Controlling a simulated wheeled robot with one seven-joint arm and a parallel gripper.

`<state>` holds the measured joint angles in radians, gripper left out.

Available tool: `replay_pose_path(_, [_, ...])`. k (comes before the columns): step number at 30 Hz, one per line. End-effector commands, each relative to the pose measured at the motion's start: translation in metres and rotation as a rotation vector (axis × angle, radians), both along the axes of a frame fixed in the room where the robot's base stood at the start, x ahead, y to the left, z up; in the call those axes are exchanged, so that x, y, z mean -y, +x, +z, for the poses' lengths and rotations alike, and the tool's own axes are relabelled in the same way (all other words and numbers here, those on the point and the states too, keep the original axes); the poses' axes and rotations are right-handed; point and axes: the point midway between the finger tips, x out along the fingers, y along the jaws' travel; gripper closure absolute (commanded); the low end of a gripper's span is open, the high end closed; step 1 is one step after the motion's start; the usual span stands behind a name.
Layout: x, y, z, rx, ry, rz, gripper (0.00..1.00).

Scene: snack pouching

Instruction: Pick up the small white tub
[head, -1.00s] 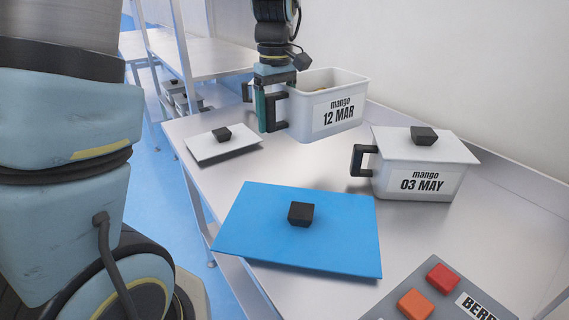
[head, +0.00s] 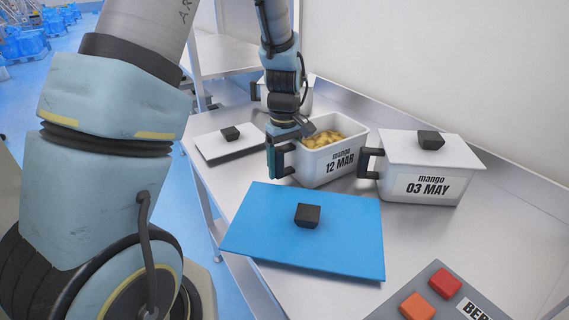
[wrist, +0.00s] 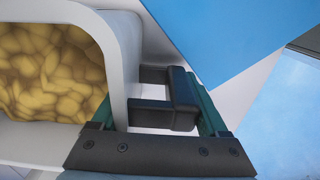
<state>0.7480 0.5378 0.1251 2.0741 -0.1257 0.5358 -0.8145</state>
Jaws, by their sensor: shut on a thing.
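A white tub labelled "mango 12 MAR" (head: 342,160) holds yellow mango pieces (head: 323,138) and has no lid on. My gripper (head: 276,160) is shut on the black handle at its left side. In the wrist view, the dark handle (wrist: 160,112) sits between my green fingers, beside the tub's white rim (wrist: 125,60) and the mango. The tub looks slightly tilted in the head view. I cannot tell whether its base touches the table.
A lidded white tub labelled "mango 03 MAY" (head: 428,188) stands close on the right. Another pale tub (head: 268,97) is partly hidden behind. A blue lid (head: 345,225) and a white lid (head: 212,147) lie on the steel table. A button panel (head: 410,285) is in front.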

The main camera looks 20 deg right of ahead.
Motion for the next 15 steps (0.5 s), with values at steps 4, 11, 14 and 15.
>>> replay_pose_path(4, [0.0004, 0.0003, -0.0002, 0.001, -0.001, 0.0, 1.0])
replay_pose_path(11, [0.0001, -0.0001, -0.0026, 0.0, 0.0, 0.0, 0.08])
replay_pose_path(14, [0.0001, -0.0001, -0.0025, 0.0, 0.0, 0.0, 0.0])
replay_pose_path(15, [0.0001, -0.0001, -0.0025, 0.0, 0.0, 0.0, 0.0])
